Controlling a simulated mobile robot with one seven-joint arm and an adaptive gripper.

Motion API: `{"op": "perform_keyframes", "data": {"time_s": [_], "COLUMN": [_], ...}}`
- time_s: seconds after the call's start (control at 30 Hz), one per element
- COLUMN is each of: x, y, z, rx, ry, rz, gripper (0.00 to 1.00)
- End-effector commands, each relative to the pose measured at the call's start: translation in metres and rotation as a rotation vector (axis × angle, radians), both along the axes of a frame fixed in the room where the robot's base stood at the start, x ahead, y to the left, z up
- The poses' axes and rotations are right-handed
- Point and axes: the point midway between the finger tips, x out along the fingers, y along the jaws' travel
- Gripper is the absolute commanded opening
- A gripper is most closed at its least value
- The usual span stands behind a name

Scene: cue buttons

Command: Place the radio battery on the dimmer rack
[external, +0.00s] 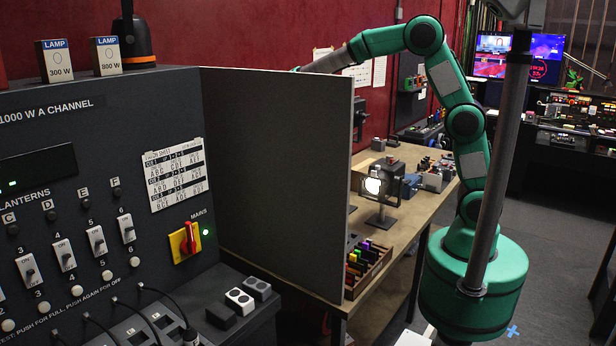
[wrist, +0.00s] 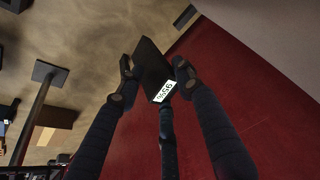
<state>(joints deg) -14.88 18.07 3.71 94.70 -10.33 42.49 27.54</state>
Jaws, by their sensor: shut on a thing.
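In the wrist view, my gripper (wrist: 156,82) is shut on a flat black block with a white printed label, which looks like the radio battery (wrist: 150,62). In the external view my arm reaches left behind a grey partition, so my gripper and the battery are hidden there. The dimmer rack (external: 110,130) is the large dark panel at the left, with switches, a printed card and a red and yellow mains knob. Its top surface is partly visible.
Two lamp boxes (external: 55,60) and a black and orange object (external: 134,40) stand on the rack's top. The grey partition (external: 280,160) stands between the rack and a wooden bench (external: 390,215). The bench holds a lit lamp (external: 374,187) and a tray of coloured pieces (external: 364,268).

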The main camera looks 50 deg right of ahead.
Motion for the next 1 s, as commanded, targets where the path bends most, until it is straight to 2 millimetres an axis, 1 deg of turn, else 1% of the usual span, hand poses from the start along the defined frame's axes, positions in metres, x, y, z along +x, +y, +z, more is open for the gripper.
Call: {"op": "perform_keyframes", "data": {"time_s": [0.03,0.1,0.23,0.43,0.5,0.57,0.6,0.67,0.7,0.77,0.8,1.0], "x": [0.006,0.011,0.016,0.017,0.014,0.012,0.01,0.006,0.003,-0.002,-0.005,-0.027], "y": [0.0,0.001,0.007,0.03,0.039,0.046,0.051,0.058,0.063,0.07,0.074,0.094], "z": [0.025,0.054,0.107,0.187,0.215,0.238,0.253,0.276,0.293,0.316,0.332,0.405], "rx": [0.004,0.005,0.009,0.015,0.017,0.019,0.021,0.022,0.024,0.026,0.027,0.032], "ry": [-0.005,-0.007,-0.006,-0.007,-0.007,-0.007,-0.007,-0.006,-0.008,-0.008,-0.008,-0.006], "rz": [0.0,0.003,0.014,0.03,0.036,0.042,0.045,0.052,0.057,0.064,0.069,0.097], "gripper": [0.07,0.07,0.07,0.07,0.07,0.07,0.07,0.07,0.07,0.07,0.07,0.07]}}
